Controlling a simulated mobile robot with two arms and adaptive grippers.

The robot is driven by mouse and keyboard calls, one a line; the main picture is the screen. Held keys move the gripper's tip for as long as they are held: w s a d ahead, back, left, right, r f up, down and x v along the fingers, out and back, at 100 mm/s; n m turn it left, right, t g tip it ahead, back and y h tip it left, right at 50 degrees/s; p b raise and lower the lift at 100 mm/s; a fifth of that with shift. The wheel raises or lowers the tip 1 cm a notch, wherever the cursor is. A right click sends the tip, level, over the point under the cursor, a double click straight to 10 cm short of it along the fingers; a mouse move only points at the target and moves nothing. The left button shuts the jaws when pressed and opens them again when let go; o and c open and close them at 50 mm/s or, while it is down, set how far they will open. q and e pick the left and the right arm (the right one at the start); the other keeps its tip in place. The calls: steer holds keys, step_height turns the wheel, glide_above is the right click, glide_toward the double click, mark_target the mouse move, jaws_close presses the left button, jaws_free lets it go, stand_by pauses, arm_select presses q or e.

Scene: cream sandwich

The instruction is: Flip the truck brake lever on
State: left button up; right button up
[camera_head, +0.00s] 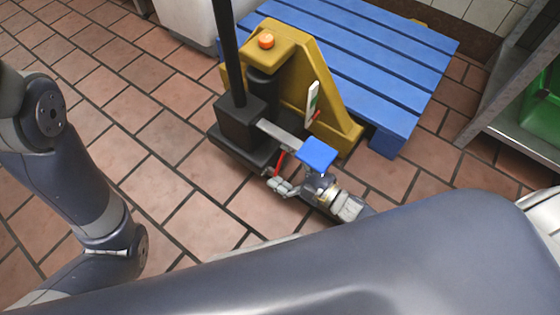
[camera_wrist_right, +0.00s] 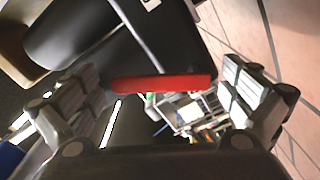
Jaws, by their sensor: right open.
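The yellow pallet truck (camera_head: 337,97) stands with its black base (camera_head: 240,131) toward me. A thin red lever (camera_head: 279,162) sticks out low beside the base; it shows as a red bar in the right wrist view (camera_wrist_right: 160,83). My right gripper (camera_head: 281,187) is at the lever's near end. In the wrist view the right gripper (camera_wrist_right: 163,92) is open, with the red bar across the gap between its fingers. I cannot tell whether either finger touches it. My left gripper is outside the view; only my left arm shows.
A black handle post (camera_head: 229,55) rises from the base. A blue pallet (camera_head: 385,55) lies behind. A metal shelf (camera_head: 515,140) stands right. The tiled floor at left is clear.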

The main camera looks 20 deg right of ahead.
steer(key=v, duration=1.2)
steer(key=shift+d, duration=0.1)
